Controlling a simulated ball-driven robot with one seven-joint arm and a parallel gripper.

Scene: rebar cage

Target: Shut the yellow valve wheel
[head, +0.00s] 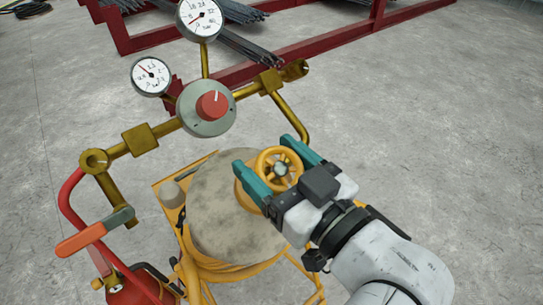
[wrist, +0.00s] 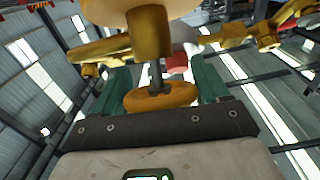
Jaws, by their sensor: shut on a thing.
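The yellow valve wheel (head: 279,167) is a spoked ring on a yellow valve body (head: 248,186) above a round stone-like disc. My gripper (head: 278,163) has its two teal fingers on opposite sides of the wheel and is shut on it. In the wrist view the wheel (wrist: 161,96) shows edge-on as an orange-yellow disc on a dark stem, between the teal fingers (wrist: 162,88). The valve body (wrist: 150,32) stands just beyond it. Finger contact is partly hidden by the fingers themselves.
Brass pipework with a red knob (head: 212,104) and two gauges (head: 151,76) stands behind the wheel. An orange-handled lever (head: 80,240) is at the left. The grey disc (head: 212,225) sits in a yellow frame. A red rack (head: 250,70) with dark bars is behind; the floor at right is clear.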

